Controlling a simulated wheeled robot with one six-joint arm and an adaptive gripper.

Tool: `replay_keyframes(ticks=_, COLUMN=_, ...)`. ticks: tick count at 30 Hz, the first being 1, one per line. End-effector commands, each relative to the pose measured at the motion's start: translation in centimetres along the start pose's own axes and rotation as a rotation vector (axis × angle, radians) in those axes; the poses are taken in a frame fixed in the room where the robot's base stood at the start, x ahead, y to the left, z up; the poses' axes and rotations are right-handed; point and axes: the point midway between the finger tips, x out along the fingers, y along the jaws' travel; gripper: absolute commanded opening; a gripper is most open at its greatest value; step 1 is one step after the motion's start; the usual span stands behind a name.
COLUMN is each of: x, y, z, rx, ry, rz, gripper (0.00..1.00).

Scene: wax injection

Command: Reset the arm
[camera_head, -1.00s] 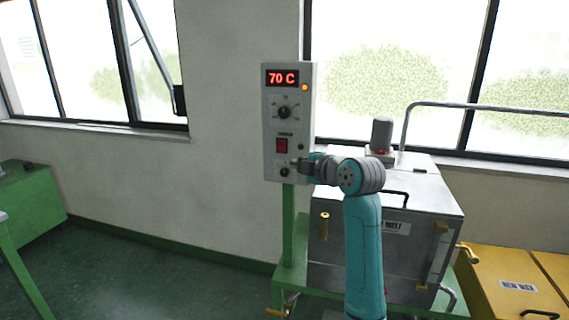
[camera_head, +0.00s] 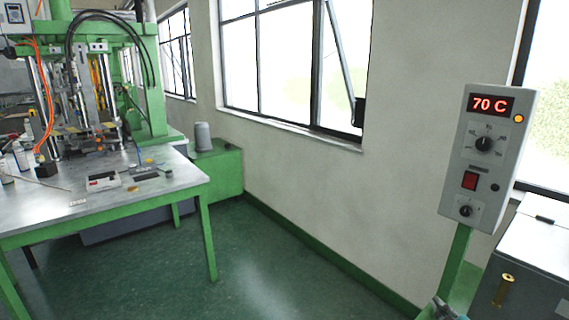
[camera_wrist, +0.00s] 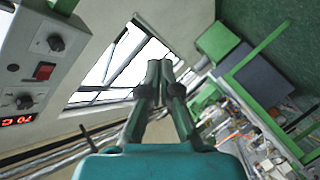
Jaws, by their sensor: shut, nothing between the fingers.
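My gripper (camera_wrist: 159,68) shows in the wrist view with its two fingers together and nothing between them. It points past the wall and window into free air. In the head view only a small part of my arm shows at the bottom edge, below the control box. The grey control box (camera_head: 473,207) stands on a green post at the right, with a red "70 C" display, knobs and a red switch. In the wrist view the control box (camera_wrist: 28,78) is at the upper left, apart from my fingers.
A green-legged metal table (camera_head: 50,208) with small items stands at the left, before a green press (camera_head: 149,90). A grey-topped tank (camera_head: 535,240) is at the lower right. A green cabinet (camera_head: 220,172) stands by the wall. The floor between is clear.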

Motion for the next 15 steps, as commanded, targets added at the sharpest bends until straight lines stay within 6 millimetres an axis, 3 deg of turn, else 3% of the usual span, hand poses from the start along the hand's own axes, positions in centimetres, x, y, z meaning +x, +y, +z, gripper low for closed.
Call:
replay_keyframes(ticks=1, x=-0.8, y=-2.2, z=0.8, rx=0.032, ry=-0.005, rz=-0.007, gripper=0.00)
replay_keyframes(ticks=6, x=-3.7, y=-7.9, z=2.7, rx=0.139, ry=-0.015, rz=-0.006, gripper=0.00)
replay_keyframes(ticks=15, x=-10.8, y=-16.2, z=5.4, rx=0.311, ry=-0.026, rz=-0.003, gripper=0.00)
